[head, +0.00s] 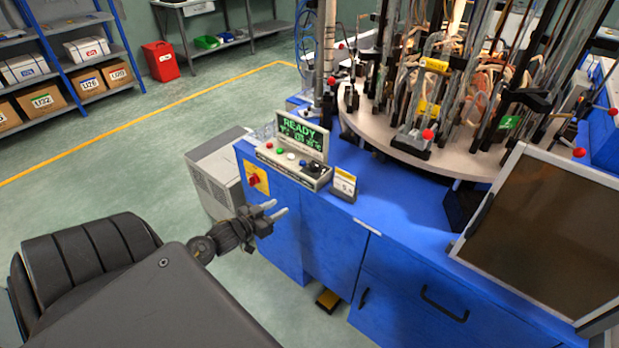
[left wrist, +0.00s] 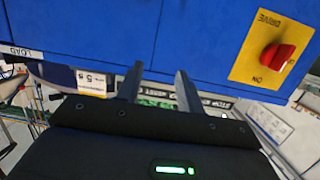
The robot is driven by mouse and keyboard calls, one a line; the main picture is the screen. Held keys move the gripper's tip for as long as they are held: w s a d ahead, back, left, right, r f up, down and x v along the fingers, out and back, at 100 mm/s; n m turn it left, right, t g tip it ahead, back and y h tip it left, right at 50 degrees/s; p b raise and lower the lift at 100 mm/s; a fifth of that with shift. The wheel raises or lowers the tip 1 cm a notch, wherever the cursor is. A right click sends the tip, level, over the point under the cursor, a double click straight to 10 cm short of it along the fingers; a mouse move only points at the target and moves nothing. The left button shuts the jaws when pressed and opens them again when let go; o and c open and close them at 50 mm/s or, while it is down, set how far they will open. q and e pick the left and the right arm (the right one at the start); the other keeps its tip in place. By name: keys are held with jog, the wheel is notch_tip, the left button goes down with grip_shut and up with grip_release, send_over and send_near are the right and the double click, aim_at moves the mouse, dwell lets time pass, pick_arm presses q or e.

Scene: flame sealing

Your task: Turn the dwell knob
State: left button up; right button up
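The control panel (head: 290,168) sits on the blue cabinet's top edge, with a small green-lit "READY" screen (head: 302,137) above it. A dark knob (head: 313,168) is at the panel's right end; its label is too small to read, so I cannot tell if it is the dwell knob. My left gripper (head: 278,208) is in front of the cabinet, below the panel, apart from it and empty. Its two fingers are spread, and they also show apart in the left wrist view (left wrist: 158,82). The knob cannot be made out in the wrist view. My right gripper is not in view.
A red rotary switch on a yellow plate (head: 254,179) is on the cabinet front, labelled DRIVE in the wrist view (left wrist: 277,57). A small card (head: 343,185) stands right of the panel.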

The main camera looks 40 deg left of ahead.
aim_at(311, 168)
pick_arm(q)
notch_tip(311, 168, up, 10)
jog(key=w+d+r+m+t+h, duration=0.1)
jog(key=w+d+m+t+h, duration=0.1)
jog(key=w, duration=0.6)
jog(key=w+d, duration=0.1)
jog(key=w, duration=0.2)
jog(key=shift+f, duration=0.25)
jog(key=shift+w+d+f, duration=0.1)
jog(key=shift+w+d, duration=0.1)
jog(key=shift+w, duration=0.5)
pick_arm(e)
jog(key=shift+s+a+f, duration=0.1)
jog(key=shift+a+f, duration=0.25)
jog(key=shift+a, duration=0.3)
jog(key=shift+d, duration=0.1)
